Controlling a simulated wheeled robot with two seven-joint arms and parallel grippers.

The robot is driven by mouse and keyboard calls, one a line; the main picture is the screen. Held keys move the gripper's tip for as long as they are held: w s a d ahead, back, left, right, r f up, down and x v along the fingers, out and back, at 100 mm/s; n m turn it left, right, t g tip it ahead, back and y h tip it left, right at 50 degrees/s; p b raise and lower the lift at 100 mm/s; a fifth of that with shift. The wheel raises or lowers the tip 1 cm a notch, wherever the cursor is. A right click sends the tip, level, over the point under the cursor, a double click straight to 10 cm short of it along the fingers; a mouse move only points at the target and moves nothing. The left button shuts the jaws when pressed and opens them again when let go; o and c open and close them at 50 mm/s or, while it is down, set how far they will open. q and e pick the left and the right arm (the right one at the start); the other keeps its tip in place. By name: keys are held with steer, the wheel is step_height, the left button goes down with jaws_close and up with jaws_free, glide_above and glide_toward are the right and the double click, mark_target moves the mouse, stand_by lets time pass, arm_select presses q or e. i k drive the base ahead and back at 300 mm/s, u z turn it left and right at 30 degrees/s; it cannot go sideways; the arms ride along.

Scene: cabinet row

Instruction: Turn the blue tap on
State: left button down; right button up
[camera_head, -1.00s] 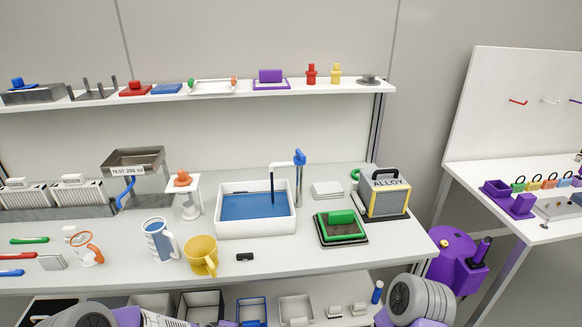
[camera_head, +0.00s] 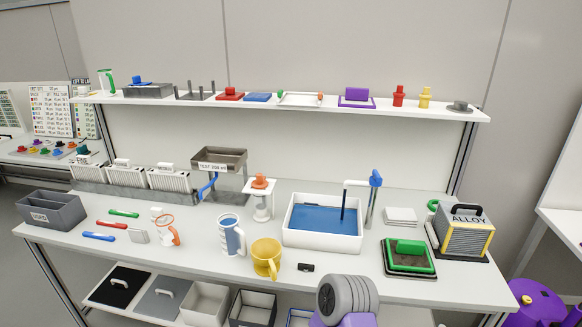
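A blue tap (camera_head: 375,179) tops a grey post at the back right of the white basin (camera_head: 322,240). Its pale spout (camera_head: 357,184) reaches left over the basin, with a thin dark vertical piece below it. Blue water (camera_head: 322,218) fills much of the basin. A second blue tap-like part (camera_head: 206,187) hangs at the left underside of the raised metal tray labelled TEST 200 ml (camera_head: 219,157). Neither gripper shows. One of my arm links, grey and purple, rises at the bottom edge in front of the basin.
A blue-and-white mug (camera_head: 230,236), a yellow mug (camera_head: 266,257) and a small black block (camera_head: 306,268) stand left of and before the basin. A green-framed tray (camera_head: 408,257) and the ALLOY box (camera_head: 466,235) stand right. A shelf (camera_head: 280,101) runs above the bench.

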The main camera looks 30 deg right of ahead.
mark_target(376, 176)
steer(key=u, duration=0.5)
steer(key=i, duration=0.85)
steer(key=z, duration=1.6)
